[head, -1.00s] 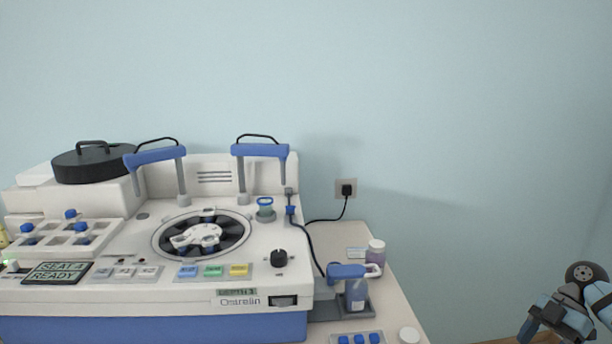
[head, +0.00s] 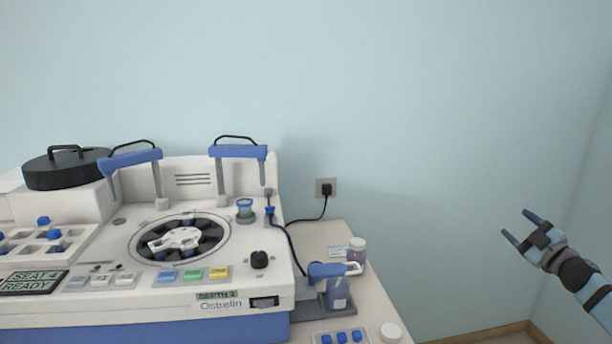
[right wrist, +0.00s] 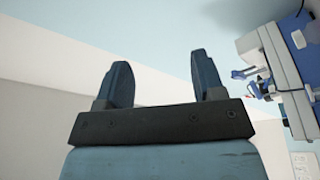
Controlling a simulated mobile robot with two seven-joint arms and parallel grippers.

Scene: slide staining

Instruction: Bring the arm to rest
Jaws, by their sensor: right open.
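My right gripper (head: 519,228) is open and empty. It is raised in free air at the right of the head view, well clear of the bench and the staining machine. In the right wrist view its two dark fingers (right wrist: 163,85) stand apart with nothing between them. My left gripper is not in view.
The white and blue staining machine (head: 110,312) fills the left, with a round rotor (head: 180,240) and a display reading "SEAT 4 READY" (head: 33,282). Floor space at right is clear.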

